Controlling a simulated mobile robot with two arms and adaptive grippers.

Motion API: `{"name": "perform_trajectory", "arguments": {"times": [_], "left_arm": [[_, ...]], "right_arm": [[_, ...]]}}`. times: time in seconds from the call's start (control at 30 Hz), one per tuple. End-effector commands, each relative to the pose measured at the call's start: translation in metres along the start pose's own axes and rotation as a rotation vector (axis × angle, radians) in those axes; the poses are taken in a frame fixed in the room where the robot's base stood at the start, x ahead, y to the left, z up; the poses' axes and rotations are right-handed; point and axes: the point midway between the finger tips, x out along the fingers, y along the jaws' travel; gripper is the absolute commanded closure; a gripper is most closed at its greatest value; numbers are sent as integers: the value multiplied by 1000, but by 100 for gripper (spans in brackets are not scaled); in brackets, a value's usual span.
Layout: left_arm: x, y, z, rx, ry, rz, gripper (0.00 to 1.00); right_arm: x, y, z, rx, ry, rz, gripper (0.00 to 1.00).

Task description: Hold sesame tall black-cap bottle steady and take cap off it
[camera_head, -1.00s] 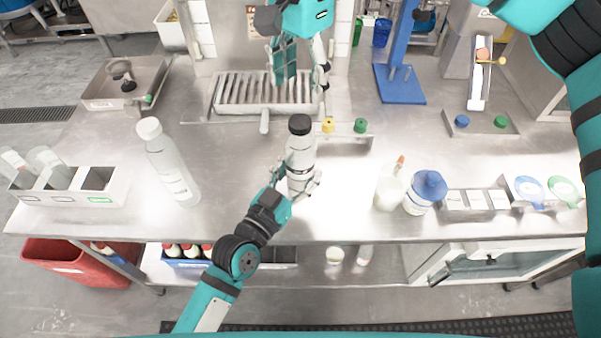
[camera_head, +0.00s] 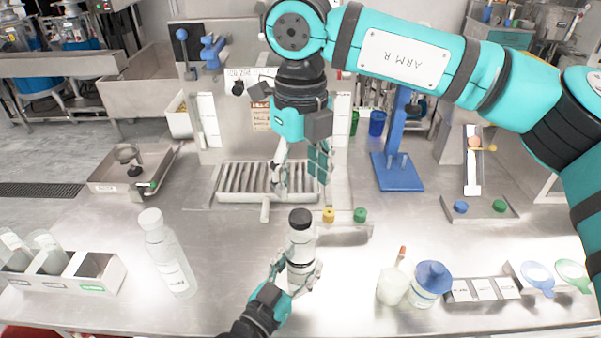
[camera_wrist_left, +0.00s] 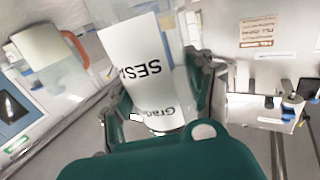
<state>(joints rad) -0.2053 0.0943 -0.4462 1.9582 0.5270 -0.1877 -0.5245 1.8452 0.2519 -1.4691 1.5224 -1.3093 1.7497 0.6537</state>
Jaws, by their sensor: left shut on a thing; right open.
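The sesame bottle (camera_head: 300,250) stands upright on the steel table in the head view, with its black cap (camera_head: 300,219) on. My left gripper (camera_head: 297,278) is shut around its lower body. In the left wrist view the bottle's white label (camera_wrist_left: 145,75) shows "SES" between the fingers, and the cap is out of that view. My right gripper (camera_head: 300,172) is open and empty. It points down above and behind the cap in the picture, over the slotted tray, apart from the bottle.
A tall white-capped bottle (camera_head: 168,255) stands to the left. A yellow knob (camera_head: 328,215) and a green knob (camera_head: 360,215) sit close to the right of the cap. A white cup (camera_head: 392,287) and a blue-lidded jar (camera_head: 431,285) stand at the right. A slotted tray (camera_head: 225,182) lies behind.

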Motion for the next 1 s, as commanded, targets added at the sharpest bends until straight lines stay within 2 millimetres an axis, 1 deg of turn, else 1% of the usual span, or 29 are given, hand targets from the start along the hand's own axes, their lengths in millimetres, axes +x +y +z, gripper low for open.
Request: {"name": "perform_trajectory", "arguments": {"times": [0.1,0.5,0.6,0.7,0.8,0.93,1.0], "left_arm": [[0,0,0,0,1,0,100],[0,0,0,0,1,0,100],[0,0,0,0,1,0,100],[0,0,0,0,1,0,100],[0,0,0,0,1,0,100],[0,0,0,0,1,0,100],[0,0,0,0,1,0,100]], "right_arm": [[0,0,0,277,0,0,44],[0,0,0,1232,-1,0,44],[0,0,0,1442,-1,0,44],[0,0,0,1611,-1,1,44],[0,0,0,1732,-1,1,44],[1,0,0,1815,0,0,44],[5,0,0,1831,0,-1,44]]}}
